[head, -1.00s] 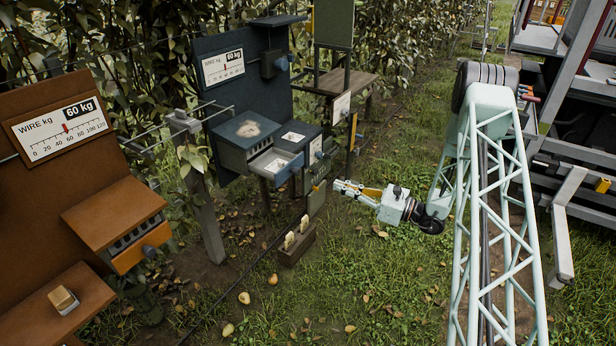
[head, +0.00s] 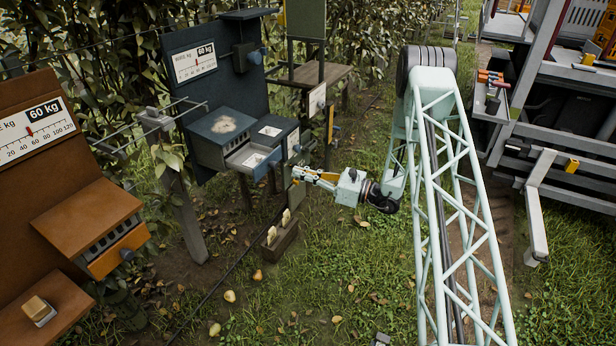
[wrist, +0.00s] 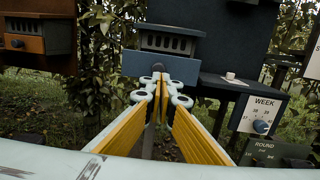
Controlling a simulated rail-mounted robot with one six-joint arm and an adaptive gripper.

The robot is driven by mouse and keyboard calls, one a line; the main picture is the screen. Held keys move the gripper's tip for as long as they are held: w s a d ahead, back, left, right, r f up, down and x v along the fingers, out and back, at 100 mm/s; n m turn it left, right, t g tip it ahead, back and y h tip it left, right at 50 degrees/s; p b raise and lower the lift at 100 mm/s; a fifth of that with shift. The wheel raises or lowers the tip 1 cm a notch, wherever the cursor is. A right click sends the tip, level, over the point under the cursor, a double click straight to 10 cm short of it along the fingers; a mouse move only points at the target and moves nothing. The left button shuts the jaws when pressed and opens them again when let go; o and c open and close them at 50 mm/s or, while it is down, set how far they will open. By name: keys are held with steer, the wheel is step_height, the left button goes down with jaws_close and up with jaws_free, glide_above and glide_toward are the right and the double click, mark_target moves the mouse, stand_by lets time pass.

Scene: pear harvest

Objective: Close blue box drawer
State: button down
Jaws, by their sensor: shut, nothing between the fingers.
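The blue box (head: 213,131) is fixed to a dark blue board, and its drawer (head: 250,158) stands pulled out, with a pale card visible inside. In the wrist view the blue drawer front (wrist: 190,70) faces me, with a dark round knob (wrist: 158,67) at its middle. My gripper (head: 297,175) is shut and empty, to the right of the drawer in the head view. In the wrist view its fingertips (wrist: 163,80) are lined up just below the knob. I cannot tell whether they touch it.
A dark blue block with a WEEK dial (wrist: 262,115) stands close right of the drawer. An orange-brown box (head: 88,220) with its own drawer stands at left. Open grass lies around my arm.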

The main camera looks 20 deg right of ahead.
mark_target(277, 166)
steer(key=shift+b+x, duration=0.3)
steer(key=shift+x, duration=2.8)
